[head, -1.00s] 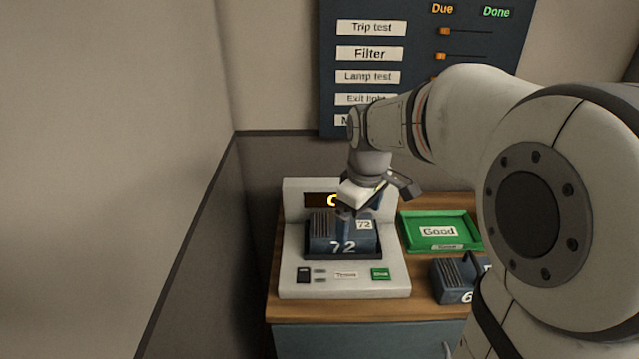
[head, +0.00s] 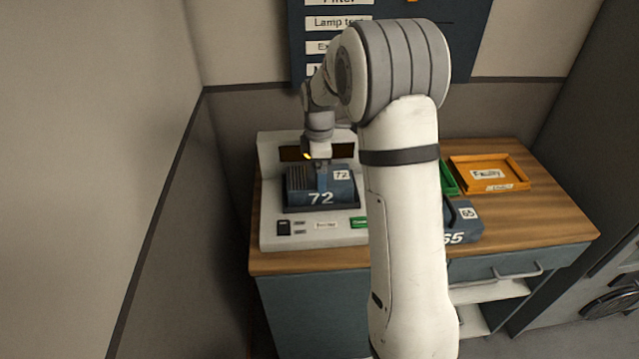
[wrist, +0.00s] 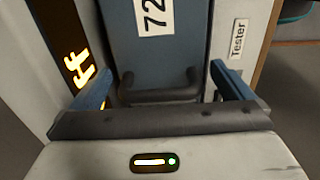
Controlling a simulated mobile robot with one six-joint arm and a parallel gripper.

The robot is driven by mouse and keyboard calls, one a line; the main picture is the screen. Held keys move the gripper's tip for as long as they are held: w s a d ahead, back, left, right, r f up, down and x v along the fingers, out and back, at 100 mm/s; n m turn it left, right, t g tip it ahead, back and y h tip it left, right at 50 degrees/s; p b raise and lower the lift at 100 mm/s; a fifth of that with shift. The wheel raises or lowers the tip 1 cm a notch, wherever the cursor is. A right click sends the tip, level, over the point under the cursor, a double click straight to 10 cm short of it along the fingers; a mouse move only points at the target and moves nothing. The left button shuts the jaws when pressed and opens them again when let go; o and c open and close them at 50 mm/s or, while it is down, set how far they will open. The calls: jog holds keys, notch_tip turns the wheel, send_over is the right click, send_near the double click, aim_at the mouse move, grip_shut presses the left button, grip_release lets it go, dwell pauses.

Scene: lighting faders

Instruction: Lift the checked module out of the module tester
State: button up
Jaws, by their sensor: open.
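The dark blue module marked 72 (head: 306,196) sits in the light grey module tester (head: 272,232). In the wrist view I see its top with the 72 label and its dark handle (wrist: 160,88). My gripper (head: 322,172) is upright over the module, at its top. In the wrist view its two blue fingers (wrist: 162,92) are open, one on each side of the handle, with gaps showing. How deep the fingertips reach beside the handle I cannot tell. The tester's display (wrist: 72,60) shows lit orange characters; in the head view my gripper partly covers it.
Right of the tester, a second module marked 65 (head: 465,222) lies on the wooden bench (head: 545,222), partly behind my arm. A green tray (head: 448,178) is mostly hidden by my arm. An orange Faulty tray (head: 518,168) stands at the back right. A wall is close on the left.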

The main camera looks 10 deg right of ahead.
jog(key=shift+f, duration=1.35)
jog(key=shift+c, duration=0.6)
jog(key=c, duration=1.2)
jog(key=shift+w+r, duration=0.1)
jog(key=shift+c, duration=0.4)
